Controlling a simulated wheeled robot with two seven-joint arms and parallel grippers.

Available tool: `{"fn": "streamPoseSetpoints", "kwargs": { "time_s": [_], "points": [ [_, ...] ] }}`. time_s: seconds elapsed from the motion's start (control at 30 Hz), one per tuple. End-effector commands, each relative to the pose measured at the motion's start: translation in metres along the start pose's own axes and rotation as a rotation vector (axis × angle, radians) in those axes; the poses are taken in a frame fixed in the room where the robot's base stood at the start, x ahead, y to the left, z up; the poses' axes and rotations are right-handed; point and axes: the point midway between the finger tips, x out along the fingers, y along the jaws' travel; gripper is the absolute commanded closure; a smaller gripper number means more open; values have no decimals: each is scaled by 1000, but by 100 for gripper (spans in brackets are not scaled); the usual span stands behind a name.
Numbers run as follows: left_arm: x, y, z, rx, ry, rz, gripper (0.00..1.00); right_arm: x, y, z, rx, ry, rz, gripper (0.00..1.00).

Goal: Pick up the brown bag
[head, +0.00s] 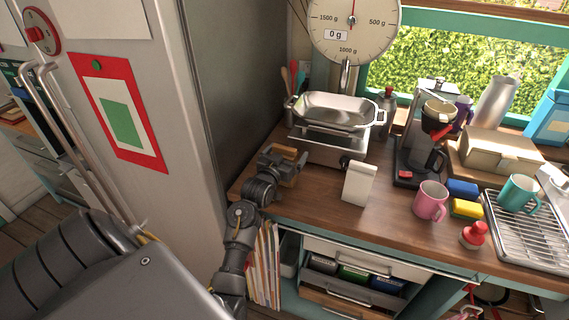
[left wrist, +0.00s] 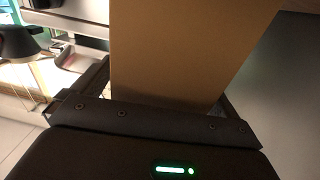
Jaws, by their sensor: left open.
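The brown bag (head: 288,180) stands at the left end of the wooden counter, largely hidden behind my left gripper (head: 284,157) in the head view. The left gripper is open, with its fingers on either side of the bag. In the left wrist view the bag's plain brown face (left wrist: 185,50) fills the space between the fingers and hides parts of them. I cannot tell whether either finger touches it. My right gripper is not in view.
A kitchen scale (head: 330,147) with a metal pan stands behind the bag. A white bag (head: 359,184) stands to the right, and a pink mug (head: 430,200) farther right. The fridge (head: 150,100) rises close on the left. An open drawer (head: 360,275) juts out below the counter.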

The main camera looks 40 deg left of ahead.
Motion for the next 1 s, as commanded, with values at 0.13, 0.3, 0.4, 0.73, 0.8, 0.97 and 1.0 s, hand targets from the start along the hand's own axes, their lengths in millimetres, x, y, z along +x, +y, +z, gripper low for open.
{"fn": "streamPoseSetpoints", "kwargs": {
  "time_s": [0.13, 0.3, 0.4, 0.73, 0.8, 0.97, 1.0],
  "points": [
    [4, 0, 0, 1, 0, 0, 2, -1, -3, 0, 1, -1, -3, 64],
    [3, 0, 1, 1, 0, 0, 8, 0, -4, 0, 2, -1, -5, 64],
    [3, 0, 1, 1, 0, 0, 21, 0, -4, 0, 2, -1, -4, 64],
    [3, 0, 0, 1, 2, 0, 56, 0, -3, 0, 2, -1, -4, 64],
    [3, 0, 0, 1, 2, 0, 56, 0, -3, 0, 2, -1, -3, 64],
    [3, 0, -2, 1, 3, 0, 56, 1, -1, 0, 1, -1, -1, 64],
    [3, 0, -4, 2, 5, 0, 56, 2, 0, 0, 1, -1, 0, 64]
  ]
}}
